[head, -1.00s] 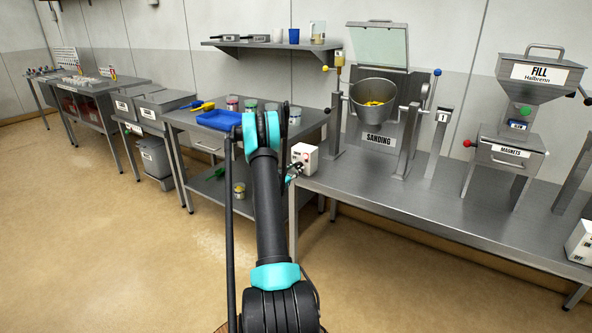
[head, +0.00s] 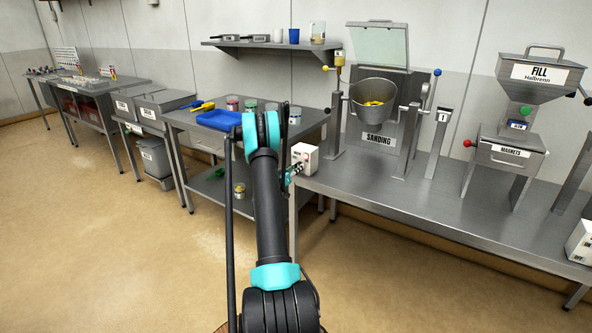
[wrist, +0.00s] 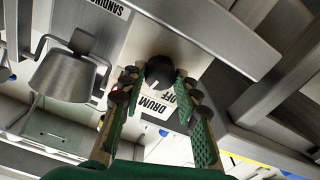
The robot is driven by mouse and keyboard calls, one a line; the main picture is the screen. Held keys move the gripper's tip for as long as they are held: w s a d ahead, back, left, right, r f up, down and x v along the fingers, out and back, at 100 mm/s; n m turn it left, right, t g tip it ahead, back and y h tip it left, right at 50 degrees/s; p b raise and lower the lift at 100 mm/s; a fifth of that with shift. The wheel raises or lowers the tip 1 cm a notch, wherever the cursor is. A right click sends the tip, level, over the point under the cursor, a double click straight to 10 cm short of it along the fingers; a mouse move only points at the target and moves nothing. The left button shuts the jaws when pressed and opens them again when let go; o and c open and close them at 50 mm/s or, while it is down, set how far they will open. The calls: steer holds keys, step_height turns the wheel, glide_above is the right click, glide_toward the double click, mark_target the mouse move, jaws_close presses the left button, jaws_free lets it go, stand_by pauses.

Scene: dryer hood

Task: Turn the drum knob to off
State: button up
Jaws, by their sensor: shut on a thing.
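The drum knob (wrist: 162,68) is a dark round knob on the face of a white control box (wrist: 135,48). The wrist view shows the box upside down, with the words DRUM and OFF beside the knob. My gripper (wrist: 159,84) has its two green-padded fingers on either side of the knob and is shut on it. The fingers hide part of the knob, and I cannot tell its exact setting. In the head view the control box (head: 305,157) stands at the left end of the steel bench, with my gripper (head: 293,172) at its front; my arm partly blocks the view.
The steel bench (head: 420,205) carries the sanding drum (head: 372,98) on its stand and a fill hopper (head: 538,75) further right. Left of my arm is a table with a blue tray (head: 220,120) and several jars. The floor (head: 130,250) at left is clear.

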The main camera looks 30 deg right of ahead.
steer(key=n, duration=1.1)
steer(key=shift+a+f, duration=0.1)
steer(key=shift+n, duration=0.4)
steer(key=o, duration=1.2)
steer(key=shift+c, duration=0.2)
steer(key=v, duration=0.7)
steer(key=shift+a, duration=0.2)
steer(key=shift+s, duration=0.1)
